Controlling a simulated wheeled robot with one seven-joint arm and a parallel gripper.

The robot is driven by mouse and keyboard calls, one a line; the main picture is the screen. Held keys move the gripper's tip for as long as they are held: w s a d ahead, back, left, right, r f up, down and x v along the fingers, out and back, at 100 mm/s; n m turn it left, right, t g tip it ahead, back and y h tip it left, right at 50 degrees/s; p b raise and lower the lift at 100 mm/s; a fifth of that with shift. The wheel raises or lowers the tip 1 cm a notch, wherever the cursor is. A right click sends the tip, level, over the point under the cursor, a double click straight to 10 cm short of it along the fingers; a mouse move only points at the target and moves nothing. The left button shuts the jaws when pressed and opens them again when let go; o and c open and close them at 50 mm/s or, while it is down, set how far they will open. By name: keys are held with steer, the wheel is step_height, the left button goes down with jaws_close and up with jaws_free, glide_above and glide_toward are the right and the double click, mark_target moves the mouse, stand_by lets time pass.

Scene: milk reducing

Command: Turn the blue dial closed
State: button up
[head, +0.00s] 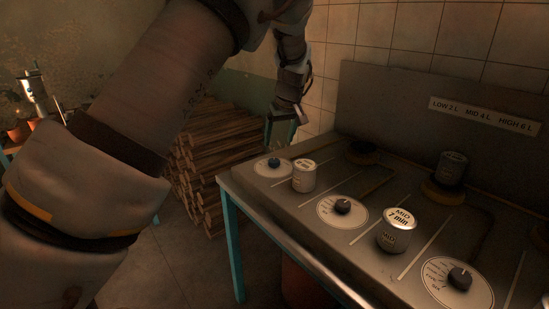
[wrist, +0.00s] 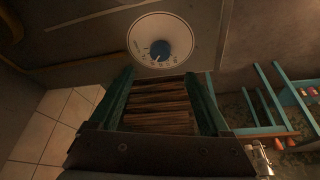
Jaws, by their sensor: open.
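The blue dial (head: 274,162) sits on a round white scale plate at the far left end of the stove top. In the wrist view the blue dial (wrist: 160,50) lies beyond my fingertips, centred between their lines, with its printed plate around it. My gripper (head: 286,118) hangs above and slightly right of the dial in the head view, apart from it. In the wrist view my gripper (wrist: 162,78) is open, with nothing between the fingers. The dial's exact setting is too small to read.
A can (head: 304,176) stands right beside the dial's plate. Another can (head: 393,231) and two black dials (head: 343,207) (head: 460,278) are nearer. A can (head: 452,168) stands on a rear burner. Stacked wood (head: 212,158) lies beyond the stove's left edge. A wall stands behind.

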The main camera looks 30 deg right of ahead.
mark_target(273, 160)
steer(key=p+x, duration=0.2)
steer(key=x, duration=0.8)
steer(key=shift+s, duration=0.1)
steer(key=shift+c, duration=0.4)
jaws_close()
steer(key=shift+a+m, duration=0.1)
steer(key=shift+m, duration=0.3)
steer(key=m+b, duration=0.1)
steer(key=m, duration=0.1)
steer(key=m+h+b, duration=0.1)
steer(key=b, duration=0.1)
steer(key=shift+a+m+g+h, duration=0.15)
steer(key=shift+m+g+h, duration=0.15)
steer(key=shift+m, duration=0.1)
steer(key=m, duration=0.2)
steer(key=m+g+h+b, duration=0.1)
steer(key=m, duration=0.2)
steer(key=shift+a+h+b, duration=0.1)
steer(key=shift+h+b, duration=0.2)
steer(key=shift+m+g, duration=0.3)
steer(key=shift+m, duration=0.1)
